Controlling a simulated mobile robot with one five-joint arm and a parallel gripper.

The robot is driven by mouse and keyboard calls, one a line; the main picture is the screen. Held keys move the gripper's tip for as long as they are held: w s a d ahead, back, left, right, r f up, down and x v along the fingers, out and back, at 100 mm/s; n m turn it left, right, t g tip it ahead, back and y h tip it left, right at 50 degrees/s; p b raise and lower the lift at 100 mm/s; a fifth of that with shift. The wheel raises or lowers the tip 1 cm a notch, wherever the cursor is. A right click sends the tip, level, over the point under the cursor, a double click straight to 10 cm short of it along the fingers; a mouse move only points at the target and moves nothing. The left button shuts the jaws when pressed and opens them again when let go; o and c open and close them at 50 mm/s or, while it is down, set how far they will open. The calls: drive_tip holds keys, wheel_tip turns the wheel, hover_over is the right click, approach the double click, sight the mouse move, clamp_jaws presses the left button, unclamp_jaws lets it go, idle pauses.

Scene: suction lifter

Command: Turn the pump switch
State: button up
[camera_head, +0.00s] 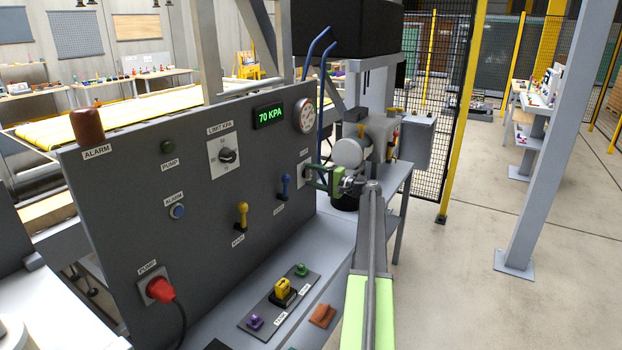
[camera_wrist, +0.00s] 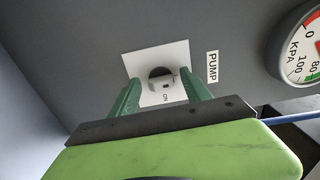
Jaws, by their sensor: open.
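The pump switch is a small rotary knob (camera_wrist: 162,82) on a white plate (camera_wrist: 148,62) on the grey panel, with a PUMP label (camera_wrist: 212,66) beside it and the letters ON below the knob in the wrist view. In the head view the switch plate (camera_head: 303,171) sits at the panel's right end, partly hidden by my gripper. My gripper (camera_wrist: 161,90) has its green fingers open, one on each side of the knob. I cannot tell whether either finger touches it. In the head view my gripper (camera_head: 318,179) is at the panel face.
A pressure gauge (camera_head: 305,116) and a display (camera_head: 270,115) reading 70 KPA are above the switch. Blue (camera_head: 285,187) and yellow (camera_head: 241,216) levers lie to its left. A red plug (camera_head: 160,290) is lower left. Blue hoses (camera_head: 322,95) rise behind my gripper.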

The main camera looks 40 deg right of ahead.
drive_tip(key=v, duration=1.7)
drive_tip(key=shift+s, duration=0.2)
